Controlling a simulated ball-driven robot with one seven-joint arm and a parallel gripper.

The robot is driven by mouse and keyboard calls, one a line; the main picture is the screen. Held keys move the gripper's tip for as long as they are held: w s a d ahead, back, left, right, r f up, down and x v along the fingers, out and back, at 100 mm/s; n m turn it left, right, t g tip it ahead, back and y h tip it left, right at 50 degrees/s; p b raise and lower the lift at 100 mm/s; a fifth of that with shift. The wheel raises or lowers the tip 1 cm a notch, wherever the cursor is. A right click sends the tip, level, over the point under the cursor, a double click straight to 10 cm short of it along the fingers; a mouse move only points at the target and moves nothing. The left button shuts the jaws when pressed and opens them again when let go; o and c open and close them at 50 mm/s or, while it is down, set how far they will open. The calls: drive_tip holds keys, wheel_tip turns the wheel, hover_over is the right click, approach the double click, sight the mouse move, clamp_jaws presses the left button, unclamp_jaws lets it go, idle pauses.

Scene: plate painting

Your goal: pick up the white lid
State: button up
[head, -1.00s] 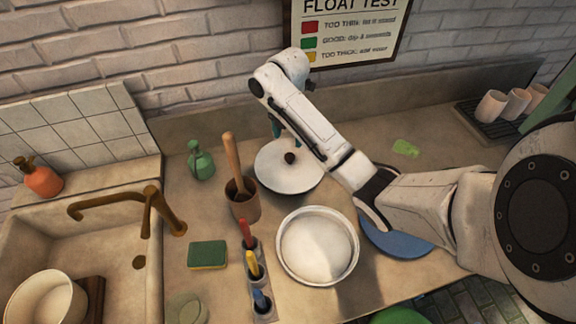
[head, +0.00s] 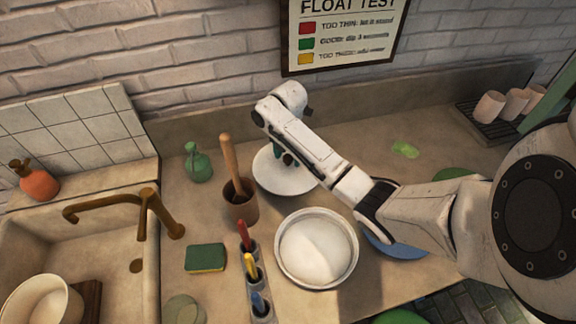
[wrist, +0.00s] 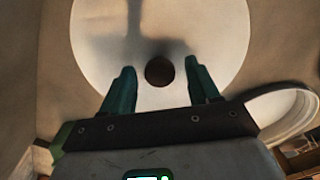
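The white lid (head: 288,184) lies on the counter behind the white basin. It is round, with a dark round knob at its centre, and my arm hides part of it in the head view. In the wrist view the lid (wrist: 215,35) fills the upper middle, and its knob (wrist: 160,71) shows between the fingertips. My gripper (wrist: 162,80) is open, its two teal fingers on either side of the knob with gaps on both sides. In the head view my gripper (head: 282,155) is low over the lid; I cannot tell its exact height.
A white basin (head: 317,250) stands in front of the lid, and a brown pot (head: 241,208) with a wooden handle stands to its left. A green bottle (head: 198,163) and a sponge (head: 206,257) are farther left. A blue plate (head: 402,247) lies right of the basin. Counter right of the lid is fairly clear.

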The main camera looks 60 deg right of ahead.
clamp_jaws()
idle(0.3)
drive_tip(key=shift+r, duration=0.1)
idle(0.4)
